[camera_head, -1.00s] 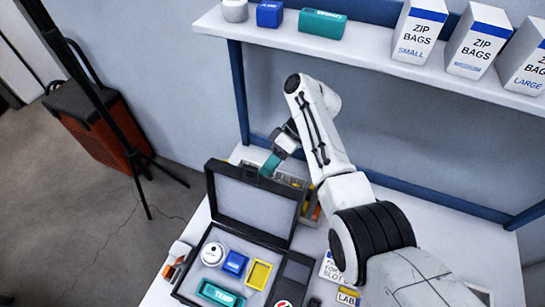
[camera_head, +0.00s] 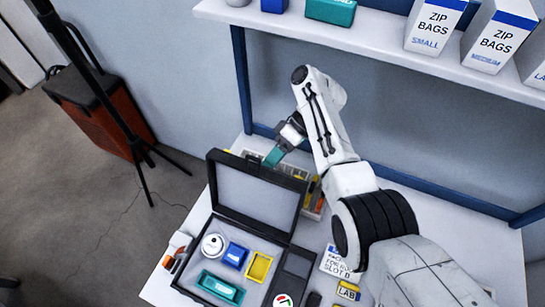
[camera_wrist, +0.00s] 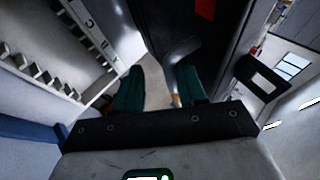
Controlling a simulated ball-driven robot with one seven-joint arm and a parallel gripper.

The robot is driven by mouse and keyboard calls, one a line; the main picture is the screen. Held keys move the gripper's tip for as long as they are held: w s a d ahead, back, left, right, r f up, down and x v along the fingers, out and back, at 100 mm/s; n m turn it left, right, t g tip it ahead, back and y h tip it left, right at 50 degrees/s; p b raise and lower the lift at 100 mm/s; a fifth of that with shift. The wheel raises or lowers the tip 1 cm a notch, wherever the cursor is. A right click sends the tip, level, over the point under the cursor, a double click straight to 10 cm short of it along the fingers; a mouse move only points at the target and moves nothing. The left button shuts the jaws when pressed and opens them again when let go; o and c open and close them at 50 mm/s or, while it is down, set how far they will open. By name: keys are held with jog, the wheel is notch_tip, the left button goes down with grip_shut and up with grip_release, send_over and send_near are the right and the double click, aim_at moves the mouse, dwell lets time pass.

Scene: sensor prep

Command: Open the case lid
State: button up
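The black case (camera_head: 192,290) lies on the table with its lid (camera_head: 256,196) raised and standing steeply upright at the back, its grey lining facing the head camera. In the case are a white round device (camera_head: 213,246), a blue block (camera_head: 235,255), a yellow frame (camera_head: 259,266) and a teal block (camera_head: 219,288). My gripper (camera_head: 272,158), with teal fingers, is at the lid's top edge, partly behind it; contact cannot be told. In the wrist view the two fingers (camera_wrist: 160,88) are apart with nothing clear between them.
A bin with colored items (camera_head: 315,198) stands behind the lid. A card (camera_head: 340,262) and a yellow label (camera_head: 348,291) lie right of the case. An orange-and-grey tool (camera_head: 177,250) is at left. A shelf with zip-bag boxes (camera_head: 433,25) hangs above.

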jog(key=shift+d, duration=0.1)
dwell(0.3)
jog(key=b+v, duration=0.1)
jog(key=v, duration=0.6)
jog(key=shift+r, duration=0.15)
jog(key=shift+d, duration=0.1)
